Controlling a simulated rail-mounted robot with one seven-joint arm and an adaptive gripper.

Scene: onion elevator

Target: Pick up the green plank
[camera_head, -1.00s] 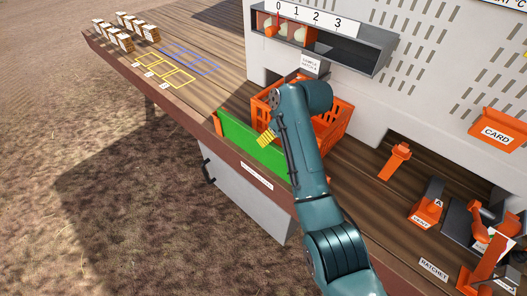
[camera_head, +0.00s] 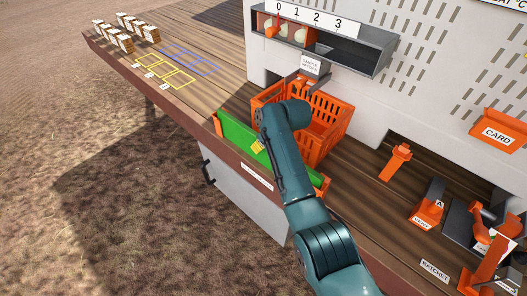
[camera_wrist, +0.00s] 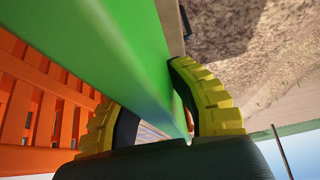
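The green plank (camera_head: 236,132) stands on edge along the front edge of the wooden deck in the head view. Its middle is partly hidden by my arm. My gripper (camera_head: 258,146) is at the plank's top edge, with its yellow fingers visible there. In the wrist view, the green plank (camera_wrist: 105,40) runs between the two yellow fingers of my gripper (camera_wrist: 146,85). The fingers are apart, one on each side of the plank. The right finger looks close to the plank's side; a gap shows beside the left finger. Contact cannot be told.
An orange crate (camera_head: 333,120) stands just behind the plank and shows close to the left finger in the wrist view (camera_wrist: 35,100). A grey wall with a numbered shelf (camera_head: 350,53) rises behind. Orange tools lie at right. Left deck has marked outlines.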

